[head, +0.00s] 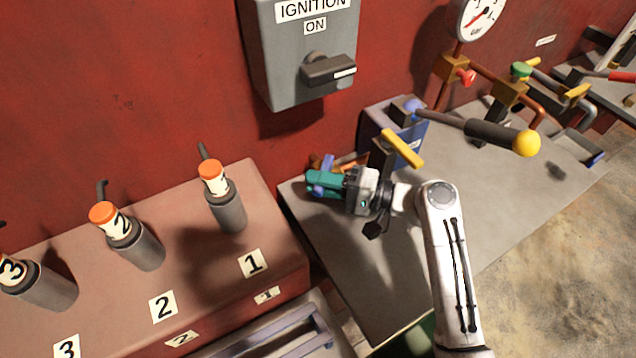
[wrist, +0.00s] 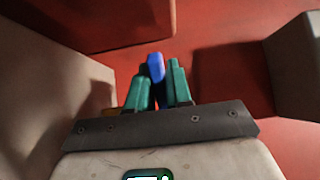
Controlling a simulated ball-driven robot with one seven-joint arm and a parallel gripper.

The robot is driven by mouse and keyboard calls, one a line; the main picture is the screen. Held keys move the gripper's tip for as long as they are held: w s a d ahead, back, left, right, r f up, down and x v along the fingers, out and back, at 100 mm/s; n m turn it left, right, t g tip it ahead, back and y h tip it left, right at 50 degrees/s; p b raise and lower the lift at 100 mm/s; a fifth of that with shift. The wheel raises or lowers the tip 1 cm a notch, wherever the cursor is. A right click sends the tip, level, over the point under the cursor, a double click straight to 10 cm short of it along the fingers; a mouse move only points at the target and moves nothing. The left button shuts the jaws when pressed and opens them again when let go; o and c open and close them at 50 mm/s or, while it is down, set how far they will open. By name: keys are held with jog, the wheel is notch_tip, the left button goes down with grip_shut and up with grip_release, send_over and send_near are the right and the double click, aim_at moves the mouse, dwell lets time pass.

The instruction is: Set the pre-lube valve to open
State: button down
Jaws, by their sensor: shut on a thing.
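My gripper (head: 318,183) reaches left over the end of the grey bench, close to the red wall. Its teal fingers are closed around a blue handle (head: 327,161), which also shows between the fingertips in the wrist view (wrist: 156,66). Copper-coloured piping (head: 350,160) shows just behind the fingers. The handle looks like that of the pre-lube valve, but I see no readable label on it. The fingers and gripper body hide most of the valve, so I cannot tell its setting.
A yellow lever (head: 402,147) stands close beside my wrist. A long lever with a yellow ball (head: 527,142) extends over the grey bench (head: 480,185). The ignition box (head: 300,60) hangs above. Orange-topped cylinders (head: 228,205) stand on the red block at left.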

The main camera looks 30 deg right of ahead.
dwell(0.3)
jog(key=c, duration=1.1)
grip_release()
